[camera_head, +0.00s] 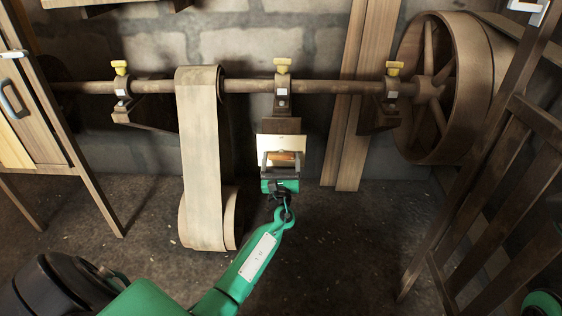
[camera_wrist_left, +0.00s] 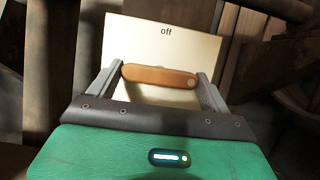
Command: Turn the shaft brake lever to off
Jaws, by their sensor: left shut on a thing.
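The shaft brake lever has an orange-brown handle (camera_wrist_left: 158,76), which lies across between the two fingers of my left gripper (camera_wrist_left: 160,80). The left gripper is shut on it. Behind the handle is a cream plate (camera_wrist_left: 185,48) with the word "off" at its top edge. In the head view, my left gripper (camera_head: 281,160) is in front of this plate (camera_head: 280,141), under the middle bearing of the shaft, and the handle (camera_head: 284,157) shows small between the fingers. The lower part of the plate is hidden by the gripper. My right gripper is not in view.
A long shaft (camera_head: 330,86) runs across the wall with several yellow-topped bearings. A pale belt (camera_head: 200,160) hangs left of my gripper. A large wooden pulley (camera_head: 470,90) is at the right, behind a wooden railing (camera_head: 490,180). A wooden cabinet (camera_head: 42,85) stands at left.

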